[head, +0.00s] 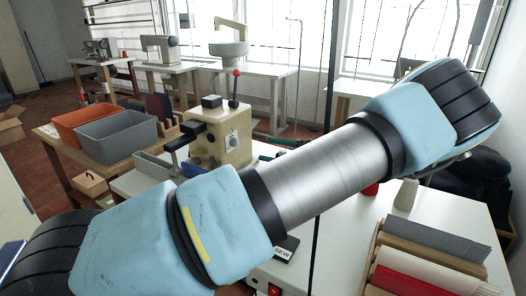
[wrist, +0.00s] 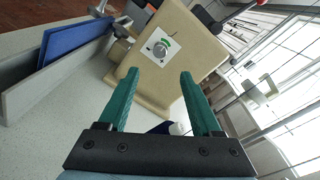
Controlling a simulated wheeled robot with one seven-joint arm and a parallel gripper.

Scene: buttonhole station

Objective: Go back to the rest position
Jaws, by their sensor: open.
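My gripper (wrist: 157,100) shows in the wrist view with its two green fingers spread apart and nothing between them. It points toward the beige buttonhole machine (wrist: 172,50), which has a dial on its face; the fingers appear apart from it. In the head view the machine (head: 222,135) stands on a white table, with a red-knobbed lever on top. My arm crosses the head view from lower left to upper right and hides part of the table. Only a bit of green beside the machine shows there, so the gripper is mostly hidden.
An orange bin (head: 80,124) and a grey bin (head: 115,135) stand on a wooden table at left. A rack of folded cloth (head: 425,262) and a white cone (head: 406,195) are on the right of the white table. A blue panel (wrist: 75,42) stands left of the machine. Sewing machines line the back.

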